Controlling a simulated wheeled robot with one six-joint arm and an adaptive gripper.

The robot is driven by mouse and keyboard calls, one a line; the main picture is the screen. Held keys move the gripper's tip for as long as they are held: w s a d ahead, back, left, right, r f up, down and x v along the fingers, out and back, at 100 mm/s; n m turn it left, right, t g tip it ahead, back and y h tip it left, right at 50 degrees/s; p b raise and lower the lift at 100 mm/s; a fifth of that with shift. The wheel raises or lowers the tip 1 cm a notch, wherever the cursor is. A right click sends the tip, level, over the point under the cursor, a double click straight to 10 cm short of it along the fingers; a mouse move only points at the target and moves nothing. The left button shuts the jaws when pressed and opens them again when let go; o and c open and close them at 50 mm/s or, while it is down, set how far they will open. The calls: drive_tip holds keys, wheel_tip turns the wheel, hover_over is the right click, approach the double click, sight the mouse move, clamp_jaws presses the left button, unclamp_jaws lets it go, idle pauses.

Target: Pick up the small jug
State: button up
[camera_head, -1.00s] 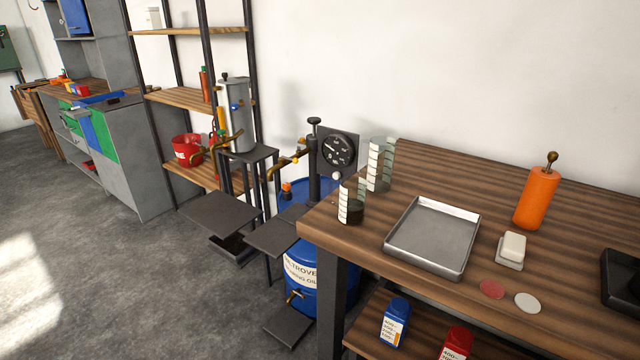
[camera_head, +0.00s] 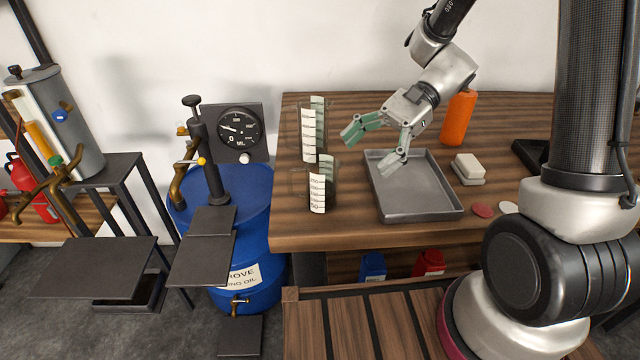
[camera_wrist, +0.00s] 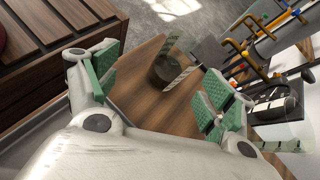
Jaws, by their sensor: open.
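The small jug (camera_head: 318,191) is a clear measuring jug with a white graduated strip and dark contents in its lower part. It stands upright near the left front corner of the wooden table, left of the grey tray. My gripper (camera_head: 372,150) is open and empty, above the table and to the right of the jug, over the tray's far left corner. In the wrist view the small jug (camera_wrist: 164,74) shows between and beyond the spread green finger pads of my gripper (camera_wrist: 160,83), apart from them.
A taller clear jug (camera_head: 308,135) stands just behind the small one. The grey tray (camera_head: 452,213), an orange bottle (camera_head: 458,118) and a white block (camera_head: 468,166) are to the right. A blue drum (camera_head: 258,195) with a pump and gauge stands left of the table.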

sight(307, 187)
drive_tip(key=w+a+f+m+y, duration=0.1)
drive_tip(key=w+a+f+m, duration=0.1)
drive_tip(key=a, duration=0.1)
drive_tip(key=shift+a+f+y, duration=0.15)
drive_tip(key=shift+f+y, duration=0.1)
drive_tip(key=shift+y, duration=0.15)
drive_tip(key=shift+s+a+f+g, duration=0.15)
drive_tip(key=shift+s+a+f, duration=0.1)
drive_tip(key=shift+a, duration=0.35)
drive_tip(key=shift+s+a+f+g, duration=0.15)
drive_tip(key=shift+s+a+f, duration=0.1)
drive_tip(key=shift+a, duration=0.3)
drive_tip(key=x, duration=0.4)
drive_tip(key=shift+s+a, duration=0.25)
drive_tip(key=shift+s, duration=0.15)
drive_tip(key=c, duration=1.3)
